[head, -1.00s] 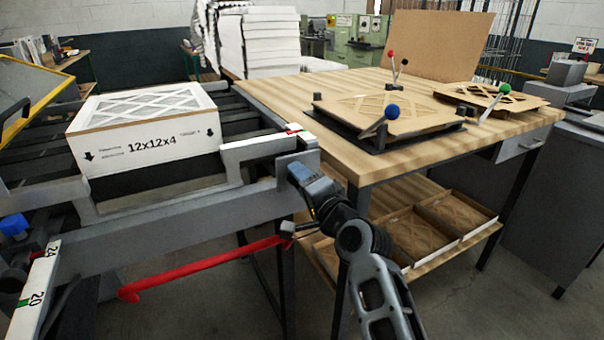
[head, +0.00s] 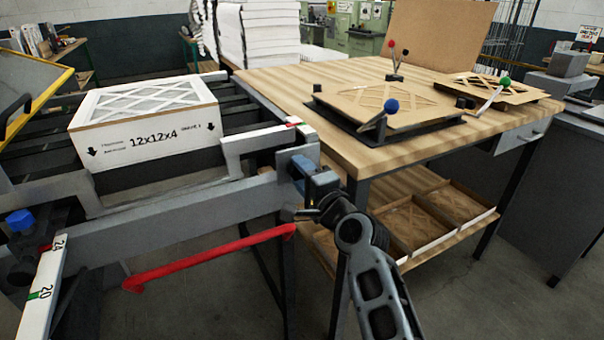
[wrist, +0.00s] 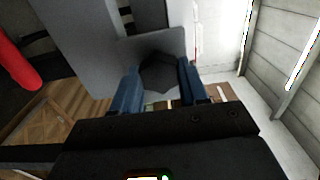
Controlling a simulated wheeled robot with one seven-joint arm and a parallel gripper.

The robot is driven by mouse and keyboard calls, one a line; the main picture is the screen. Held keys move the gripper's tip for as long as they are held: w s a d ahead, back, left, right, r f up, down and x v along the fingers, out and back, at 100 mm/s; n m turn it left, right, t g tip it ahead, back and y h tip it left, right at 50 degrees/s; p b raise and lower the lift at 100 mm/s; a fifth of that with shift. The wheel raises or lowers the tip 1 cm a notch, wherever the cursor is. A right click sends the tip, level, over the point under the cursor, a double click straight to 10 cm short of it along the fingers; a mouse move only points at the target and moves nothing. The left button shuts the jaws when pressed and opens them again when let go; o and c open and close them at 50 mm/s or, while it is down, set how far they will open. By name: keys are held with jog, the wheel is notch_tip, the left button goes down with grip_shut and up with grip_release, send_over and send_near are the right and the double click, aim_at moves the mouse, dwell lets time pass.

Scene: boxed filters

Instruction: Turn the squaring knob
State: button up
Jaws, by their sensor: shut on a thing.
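The dark, faceted squaring knob (wrist: 160,72) shows in the wrist view in front of a grey plate (wrist: 95,40). My gripper (wrist: 159,82) is shut on it, with one blue finger on each side. In the head view my gripper (head: 302,168) is at the right end of the grey machine rail (head: 190,215), against the upright end plate. The knob is hidden there by the fingers and plate. A white boxed filter (head: 145,125) marked 12x12x4 sits on the machine bed behind the rail.
A red bar (head: 210,260) slants below the rail. A blue knob (head: 20,222) and a scale strip (head: 42,290) are at the left. A wooden bench (head: 350,160) with fixtures stands close to the right of my gripper, with cartons (head: 410,230) on its lower shelf.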

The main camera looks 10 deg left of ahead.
jog(key=shift+f, duration=0.1)
jog(key=o, duration=1.1)
jog(key=shift+c, duration=0.2)
jog(key=v, duration=0.7)
jog(key=shift+s+d, duration=0.3)
